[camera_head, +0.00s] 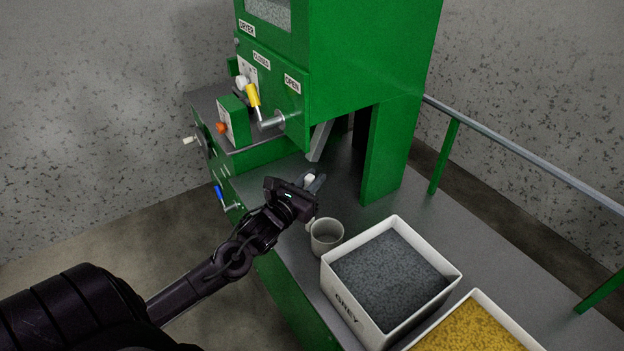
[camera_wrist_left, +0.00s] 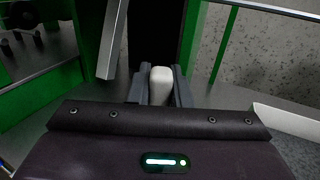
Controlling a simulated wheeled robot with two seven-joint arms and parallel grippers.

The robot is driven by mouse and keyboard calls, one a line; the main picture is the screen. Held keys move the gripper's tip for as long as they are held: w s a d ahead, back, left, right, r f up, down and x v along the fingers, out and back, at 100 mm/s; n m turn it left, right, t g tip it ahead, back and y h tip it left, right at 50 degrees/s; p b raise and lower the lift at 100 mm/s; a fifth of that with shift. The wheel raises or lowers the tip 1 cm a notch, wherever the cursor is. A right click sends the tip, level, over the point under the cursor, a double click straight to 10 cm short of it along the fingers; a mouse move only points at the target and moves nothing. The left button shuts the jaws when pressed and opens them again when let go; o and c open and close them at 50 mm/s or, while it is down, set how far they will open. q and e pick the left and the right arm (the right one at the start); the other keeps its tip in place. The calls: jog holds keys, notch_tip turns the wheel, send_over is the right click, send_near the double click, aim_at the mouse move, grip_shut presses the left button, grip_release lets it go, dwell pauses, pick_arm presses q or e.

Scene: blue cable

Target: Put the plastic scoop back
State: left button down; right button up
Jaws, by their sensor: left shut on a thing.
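The plastic scoop (camera_head: 326,237) shows in the head view as a cream cup, open side up, close to the left wall of the grey bin. My left gripper (camera_head: 311,182) is above and behind it, shut on a cream piece that I take for its handle. The handle top (camera_wrist_left: 160,86) shows between the two dark fingers in the left wrist view. My gripper hides most of the join between handle and cup. I cannot tell whether the cup touches the table. My right gripper is not in view.
A white bin marked GREY (camera_head: 345,307) holds grey granules. A white bin of yellow granules (camera_head: 474,328) stands at the front right. The green dryer (camera_head: 365,50) rises behind, with a metal chute (camera_head: 320,140) over the table. A rail (camera_head: 530,158) runs along the right.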

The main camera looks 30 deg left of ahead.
pick_arm(q)
jog(key=c, duration=1.3)
grip_release()
jog(key=shift+f, duration=0.1)
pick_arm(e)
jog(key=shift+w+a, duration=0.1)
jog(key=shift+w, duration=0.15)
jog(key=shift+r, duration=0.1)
pick_arm(q)
jog(key=shift+s, duration=0.1)
jog(key=s, duration=1.1)
jog(key=shift+s, duration=0.4)
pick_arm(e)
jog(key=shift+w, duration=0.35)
